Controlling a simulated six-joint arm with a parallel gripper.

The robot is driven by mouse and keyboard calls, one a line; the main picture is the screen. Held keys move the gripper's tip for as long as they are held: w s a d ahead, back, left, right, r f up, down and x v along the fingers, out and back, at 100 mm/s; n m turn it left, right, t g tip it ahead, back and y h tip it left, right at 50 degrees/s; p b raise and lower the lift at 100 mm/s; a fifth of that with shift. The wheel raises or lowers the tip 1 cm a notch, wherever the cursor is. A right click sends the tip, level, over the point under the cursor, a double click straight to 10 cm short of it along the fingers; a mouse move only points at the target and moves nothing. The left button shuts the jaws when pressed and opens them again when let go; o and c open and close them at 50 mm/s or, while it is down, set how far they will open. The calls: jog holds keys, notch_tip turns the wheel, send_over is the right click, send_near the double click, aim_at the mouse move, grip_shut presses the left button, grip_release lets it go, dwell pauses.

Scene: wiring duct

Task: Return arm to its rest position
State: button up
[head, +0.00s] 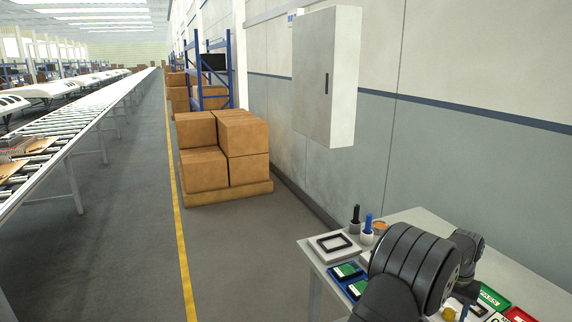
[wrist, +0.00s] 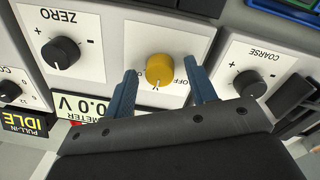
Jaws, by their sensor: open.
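My gripper (wrist: 160,92) fills the lower part of the wrist view, with its two blue fingers apart. A yellow knob (wrist: 160,69) on a white panel plate shows between the fingers; I cannot tell whether they touch it. In the head view my dark arm reaches over the table (head: 420,217) at the lower right, and the arm hides the gripper. The yellow knob (head: 449,313) shows small beside the arm there.
A black ZERO knob (wrist: 61,53) and a black COARSE knob (wrist: 249,84) flank the yellow one. The table also holds blue trays (head: 346,278), a grey framed plate (head: 333,245) and pen-like tools (head: 367,228). A wall cabinet (head: 327,75) hangs behind. Floor left of the table is clear.

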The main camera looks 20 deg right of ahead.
jog(key=n, duration=0.6)
jog(key=shift+r, duration=1.15)
jog(key=shift+o, duration=0.4)
jog(key=o, duration=1)
jog(key=s+a+r+m+t+h, duration=0.2)
jog(key=s+a+r+m+t, duration=0.3)
jog(key=s+a+r+m, duration=1)
jog(key=s+a+f+n, duration=0.2)
jog(key=a+f+n, duration=0.1)
jog(key=f, duration=0.4)
jog(key=shift+f+n, duration=0.15)
jog(key=shift+n, duration=0.15)
